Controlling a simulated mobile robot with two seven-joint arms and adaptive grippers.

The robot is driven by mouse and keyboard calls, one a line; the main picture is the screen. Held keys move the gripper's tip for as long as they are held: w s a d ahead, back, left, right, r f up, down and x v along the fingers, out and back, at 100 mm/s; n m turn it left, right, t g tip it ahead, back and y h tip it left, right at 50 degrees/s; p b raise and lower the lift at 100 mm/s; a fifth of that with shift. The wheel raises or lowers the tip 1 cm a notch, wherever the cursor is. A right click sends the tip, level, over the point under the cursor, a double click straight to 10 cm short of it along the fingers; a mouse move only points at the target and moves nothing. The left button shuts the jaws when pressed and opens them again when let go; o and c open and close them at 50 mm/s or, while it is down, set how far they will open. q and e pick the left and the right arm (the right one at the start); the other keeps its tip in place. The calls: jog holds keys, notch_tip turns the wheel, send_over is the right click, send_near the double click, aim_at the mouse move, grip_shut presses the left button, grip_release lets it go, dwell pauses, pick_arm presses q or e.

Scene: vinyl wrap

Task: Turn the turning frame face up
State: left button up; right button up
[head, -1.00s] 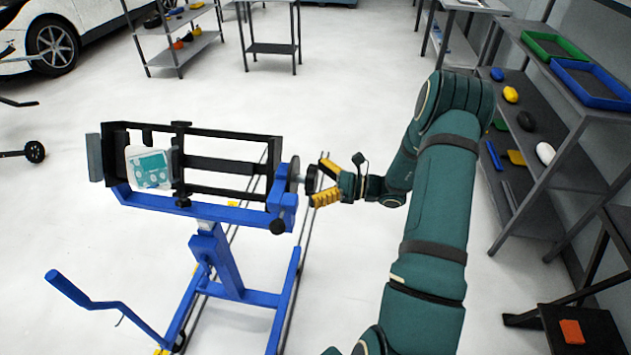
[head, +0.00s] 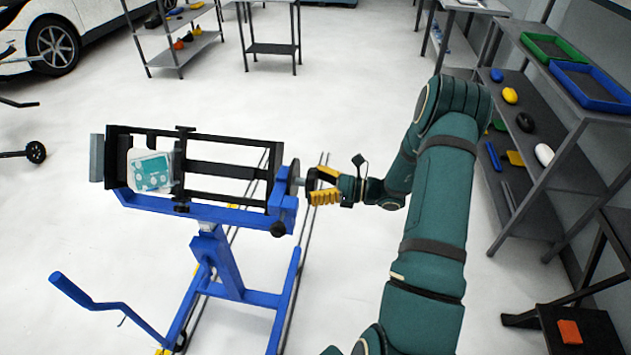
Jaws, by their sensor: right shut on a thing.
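The turning frame is a black rectangular frame (head: 225,169) on a blue stand (head: 222,262), left of centre in the head view. A white and teal panel (head: 152,171) is held in its left part. A dark round disc and knob (head: 296,178) sit at the frame's right end. My right gripper (head: 312,186) has yellow fingers and is shut on the knob at that end. The fingers hide most of the knob. My left gripper is not in view.
A blue crank handle (head: 95,297) sticks out low at the left. A grey shelf rack (head: 560,100) with blue and green trays stands at the right. A black stool-like stand (head: 590,335) is at the lower right.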

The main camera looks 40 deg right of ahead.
jog(key=shift+r+m+p, duration=0.1)
jog(key=shift+m+p, duration=2.2)
jog(key=shift+m, duration=0.6)
jog(key=shift+m+p, duration=1.05)
jog(key=shift+m, duration=0.55)
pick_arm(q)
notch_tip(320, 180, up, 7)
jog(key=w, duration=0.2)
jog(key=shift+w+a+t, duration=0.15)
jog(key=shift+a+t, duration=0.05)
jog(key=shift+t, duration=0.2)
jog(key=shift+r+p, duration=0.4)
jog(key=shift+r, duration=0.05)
pick_arm(e)
jog(key=shift+m, duration=0.9)
jog(key=o, duration=1.1)
jog(key=shift+a, duration=0.1)
jog(key=v, duration=1.2)
jog(key=shift+s, duration=0.1)
